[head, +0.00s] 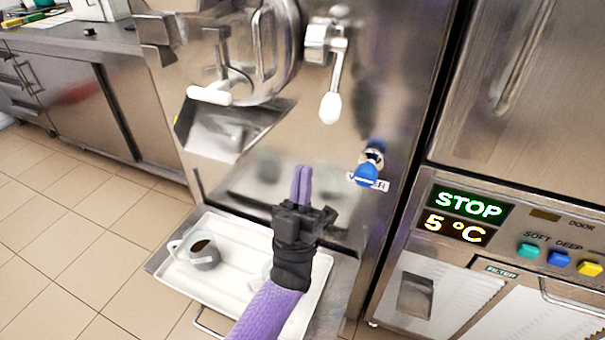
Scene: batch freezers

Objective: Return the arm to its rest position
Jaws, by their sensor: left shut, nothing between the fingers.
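My left gripper (301,184) is in front of the batch freezer's steel face (380,80), above the white tray (226,292). Its two purple fingers are together and point up and away, with nothing between them. The purple sleeve of my left arm comes in from the bottom and covers part of the tray. My right gripper is not in view.
A grey jug (205,255) with dark contents stands in the tray; a clear vessel is partly hidden behind my arm. A chute (225,125), a white-knobbed lever (331,105) and a blue water knob (367,174) stick out nearby. A control panel (470,215) is at right.

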